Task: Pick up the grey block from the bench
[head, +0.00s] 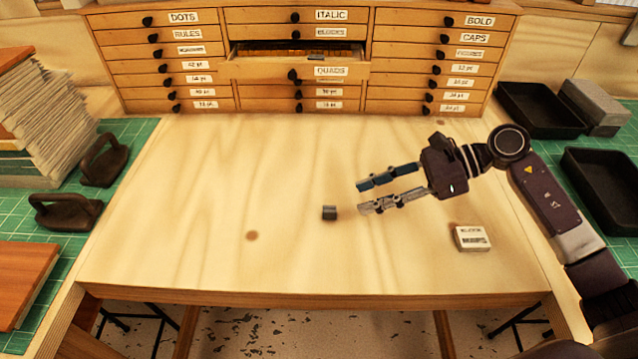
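A small dark grey block (329,213) lies on the wooden bench (220,190), near its middle. My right gripper (361,198) comes in from the right. Its two fingers point left, spread apart, with nothing between them. The fingertips are a short way to the right of the block and do not appear to touch it. How high the gripper is above the bench is hard to tell. My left gripper does not show.
Black trays (538,110) are at the right, dark iron handles (68,210) at the left. The bench's left half is clear.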

